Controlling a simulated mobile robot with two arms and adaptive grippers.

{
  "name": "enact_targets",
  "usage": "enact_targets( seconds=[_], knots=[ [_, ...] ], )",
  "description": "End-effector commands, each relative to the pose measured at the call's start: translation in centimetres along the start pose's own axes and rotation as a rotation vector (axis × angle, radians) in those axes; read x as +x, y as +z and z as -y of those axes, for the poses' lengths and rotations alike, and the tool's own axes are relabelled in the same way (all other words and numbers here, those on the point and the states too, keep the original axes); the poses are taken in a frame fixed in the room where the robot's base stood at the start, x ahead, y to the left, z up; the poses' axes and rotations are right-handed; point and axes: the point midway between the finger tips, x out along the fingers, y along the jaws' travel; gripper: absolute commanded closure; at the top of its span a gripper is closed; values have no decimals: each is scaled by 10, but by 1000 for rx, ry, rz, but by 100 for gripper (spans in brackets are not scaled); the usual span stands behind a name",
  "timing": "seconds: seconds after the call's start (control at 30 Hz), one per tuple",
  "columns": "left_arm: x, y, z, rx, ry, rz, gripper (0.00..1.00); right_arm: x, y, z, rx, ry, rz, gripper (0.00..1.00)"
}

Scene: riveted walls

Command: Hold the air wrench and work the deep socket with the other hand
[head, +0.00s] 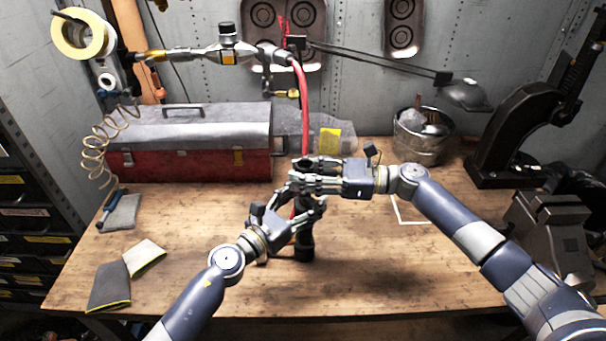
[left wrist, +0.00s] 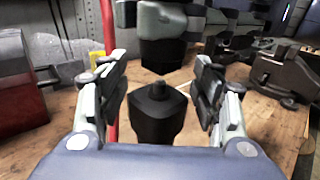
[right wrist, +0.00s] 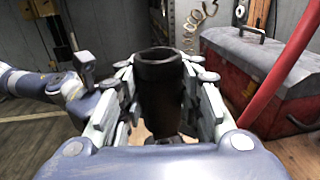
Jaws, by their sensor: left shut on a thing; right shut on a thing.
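The air wrench (head: 304,241) is dark and upright, in the middle over the workbench. My left gripper (head: 300,211) is shut on it from the left. In the left wrist view its black nose with a small square drive (left wrist: 158,90) points up between the fingers. My right gripper (head: 300,178), just above, is shut on the deep socket (right wrist: 160,90), a dark upright tube with its open end up. In the left wrist view the socket's lower end (left wrist: 163,54) is above the drive, with a narrow gap showing. My fingers hide part of both.
A red hose (head: 302,110) runs down behind my grippers. A red and grey toolbox (head: 190,150) stands at the back left, a metal bucket (head: 420,140) at the back right, and a dark vise (head: 548,225) at the right.

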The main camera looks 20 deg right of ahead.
Motion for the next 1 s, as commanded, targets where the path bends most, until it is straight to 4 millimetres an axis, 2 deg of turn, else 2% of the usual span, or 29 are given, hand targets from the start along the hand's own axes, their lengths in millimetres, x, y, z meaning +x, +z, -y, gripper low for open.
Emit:
enact_targets(
  seconds=[0.57, 1.0],
  knots=[
    [0, 0, 0, 0, 0, -1, 83, 0, 1, 0, -1, 0, 2, 100],
    [0, 0, 0, 0, 0, -1, 83, 0, -10, 0, 0, 0, 2, 100]
  ],
)
